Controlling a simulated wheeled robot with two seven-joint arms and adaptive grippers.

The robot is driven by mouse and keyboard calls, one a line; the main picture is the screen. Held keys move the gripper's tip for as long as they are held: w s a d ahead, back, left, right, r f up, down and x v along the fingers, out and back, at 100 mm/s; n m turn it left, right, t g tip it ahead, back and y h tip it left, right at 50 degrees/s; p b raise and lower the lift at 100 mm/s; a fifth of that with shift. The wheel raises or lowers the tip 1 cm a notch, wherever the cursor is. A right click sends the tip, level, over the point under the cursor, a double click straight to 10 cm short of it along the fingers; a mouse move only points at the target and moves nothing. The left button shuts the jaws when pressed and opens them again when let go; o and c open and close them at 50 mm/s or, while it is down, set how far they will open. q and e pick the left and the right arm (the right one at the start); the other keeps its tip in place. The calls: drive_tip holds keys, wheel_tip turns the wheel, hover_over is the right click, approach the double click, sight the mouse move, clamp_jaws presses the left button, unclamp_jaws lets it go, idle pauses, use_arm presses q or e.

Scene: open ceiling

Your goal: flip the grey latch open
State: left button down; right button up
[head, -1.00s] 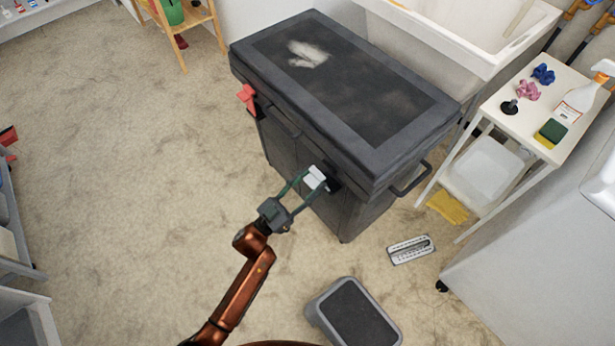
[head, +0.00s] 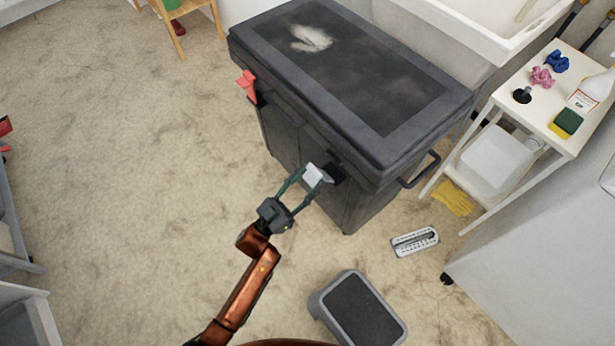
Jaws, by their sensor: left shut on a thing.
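The grey latch (head: 316,176) is a pale grey tab on the front of the dark cabinet (head: 290,135), just under its lid, toward the right end. It sits on a black mount (head: 337,170) and sticks outward. My left gripper (head: 308,184) reaches up from the bottom of the view, with its two green fingers on either side of the latch, shut on it. The fingers partly hide the latch's edges. A red latch (head: 246,86) of similar kind is at the left end of the same front. My right gripper is not in view.
The cabinet has a side handle (head: 420,170) at the right. A grey step stool (head: 358,308) and a metal plate (head: 414,241) lie on the floor in front. A white side table (head: 520,112) with bottle and sponge stands right.

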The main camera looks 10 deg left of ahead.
use_arm(q)
drive_tip(key=shift+a+f, duration=0.1)
drive_tip(key=shift+f, duration=0.4)
drive_tip(key=c, duration=1.4)
unclamp_jaws()
drive_tip(key=shift+w, duration=0.1)
drive_tip(key=shift+c, duration=0.2)
drive_tip(key=shift+o, duration=1)
drive_tip(key=shift+r, duration=0.2)
drive_tip(key=v, duration=1.2)
